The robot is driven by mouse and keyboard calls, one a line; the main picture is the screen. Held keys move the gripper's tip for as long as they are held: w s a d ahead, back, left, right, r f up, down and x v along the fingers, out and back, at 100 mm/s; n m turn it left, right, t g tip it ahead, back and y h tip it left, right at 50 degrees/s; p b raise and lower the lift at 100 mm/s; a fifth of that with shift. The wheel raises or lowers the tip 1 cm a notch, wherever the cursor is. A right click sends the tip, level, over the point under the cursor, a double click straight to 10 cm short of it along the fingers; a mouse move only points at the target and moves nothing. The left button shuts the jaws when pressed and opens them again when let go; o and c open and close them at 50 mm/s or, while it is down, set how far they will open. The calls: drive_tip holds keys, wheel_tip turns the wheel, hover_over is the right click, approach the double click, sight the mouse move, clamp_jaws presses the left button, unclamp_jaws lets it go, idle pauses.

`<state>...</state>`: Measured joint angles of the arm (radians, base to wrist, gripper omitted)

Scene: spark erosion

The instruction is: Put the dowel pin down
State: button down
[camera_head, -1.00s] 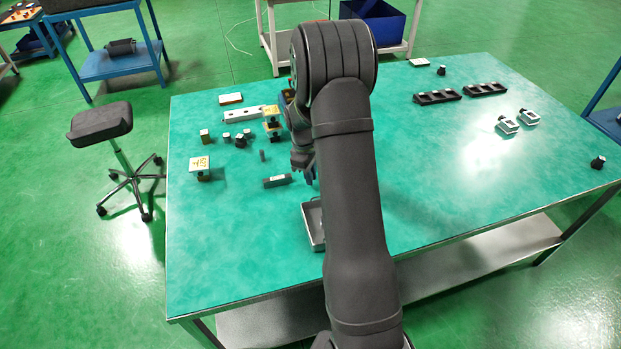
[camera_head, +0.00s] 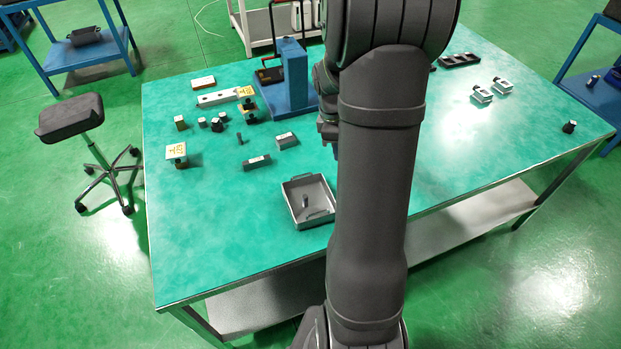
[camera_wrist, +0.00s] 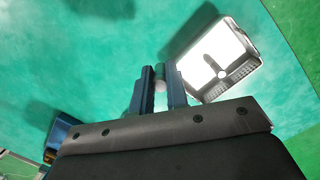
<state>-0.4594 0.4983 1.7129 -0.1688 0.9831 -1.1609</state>
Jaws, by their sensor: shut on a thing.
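My gripper (camera_wrist: 160,82) is shut on the dowel pin (camera_wrist: 160,86), a small pale grey round-ended piece between the fingertips. In the head view my gripper (camera_head: 331,138) is mostly hidden behind my arm, and the held pin cannot be made out there. It is above the green table, just beyond and to the right of the metal tray (camera_head: 287,205). The tray also shows in the wrist view (camera_wrist: 253,65), to the right of the fingers.
A blue stand (camera_head: 298,75) is behind, close to my arm. Small blocks (camera_head: 257,162) and a short dark pin (camera_head: 240,140) sit left of the tray. Black holders and clamps (camera_head: 482,95) are at the right. The table's front left is clear.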

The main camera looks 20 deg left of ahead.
drive_tip(key=s+d+n, duration=0.3)
drive_tip(key=s+d, duration=0.5)
hover_over(316, 202)
drive_tip(key=f, duration=0.6)
drive_tip(key=shift+s+a+f, duration=0.2)
drive_tip(key=shift+a+f, duration=0.05)
drive_tip(key=shift+f+t, duration=0.3)
drive_tip(key=shift+f, duration=1.7)
drive_tip(key=shift+f, duration=0.15)
drive_tip(key=c, duration=1.4)
unclamp_jaws()
